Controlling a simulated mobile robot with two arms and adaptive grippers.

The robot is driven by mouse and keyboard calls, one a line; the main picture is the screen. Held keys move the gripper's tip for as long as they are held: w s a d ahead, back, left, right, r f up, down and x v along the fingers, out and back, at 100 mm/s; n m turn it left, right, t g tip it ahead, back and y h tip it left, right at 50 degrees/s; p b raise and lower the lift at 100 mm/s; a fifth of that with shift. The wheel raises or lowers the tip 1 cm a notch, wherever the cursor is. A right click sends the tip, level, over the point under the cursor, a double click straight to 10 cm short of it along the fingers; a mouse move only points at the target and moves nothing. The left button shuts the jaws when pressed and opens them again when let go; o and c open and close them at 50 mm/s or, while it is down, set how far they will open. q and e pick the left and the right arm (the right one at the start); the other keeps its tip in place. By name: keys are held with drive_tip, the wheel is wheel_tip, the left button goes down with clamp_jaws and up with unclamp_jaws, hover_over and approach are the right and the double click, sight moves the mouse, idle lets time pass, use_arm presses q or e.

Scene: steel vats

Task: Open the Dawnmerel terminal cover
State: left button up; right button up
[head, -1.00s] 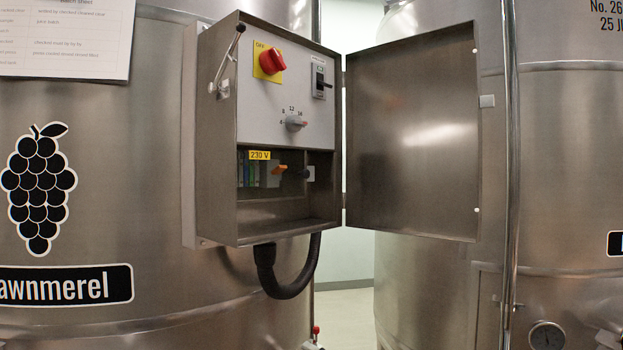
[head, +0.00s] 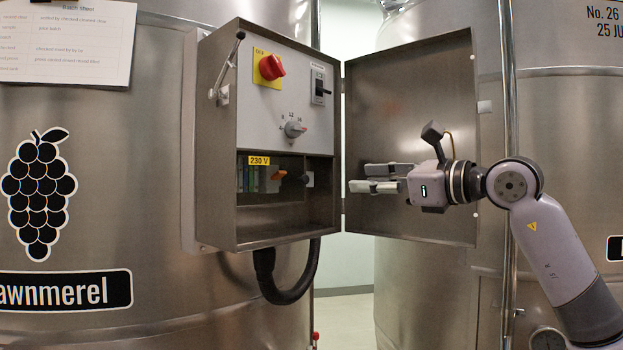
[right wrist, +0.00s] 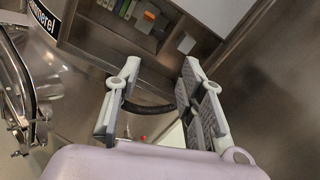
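The steel control box (head: 218,150) on the Dawnmerel vat has its door swung open to the right. My right gripper (head: 370,178) is open and empty, in front of the door and right of the bay. The right wrist view shows its fingers (right wrist: 160,75) apart, with the bay beyond. My left gripper is not in view.
The open door (head: 410,110) stands close behind my right gripper. A red rotary switch (head: 271,67), a breaker (head: 320,86) and a grey selector (head: 295,129) sit above the bay. A black cable (head: 292,296) loops below the box.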

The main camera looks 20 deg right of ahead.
sight(307, 181)
drive_tip(key=p+x, duration=0.4)
drive_tip(key=x, duration=0.9)
drive_tip(key=shift+w+a+r+p, duration=0.15)
drive_tip(key=shift+w+a+p, duration=0.05)
drive_tip(key=shift+w+p, duration=0.1)
drive_tip(key=shift+w+a, duration=0.2)
drive_tip(key=shift+w, duration=0.25)
drive_tip(key=shift+c, duration=0.4)
clamp_jaws()
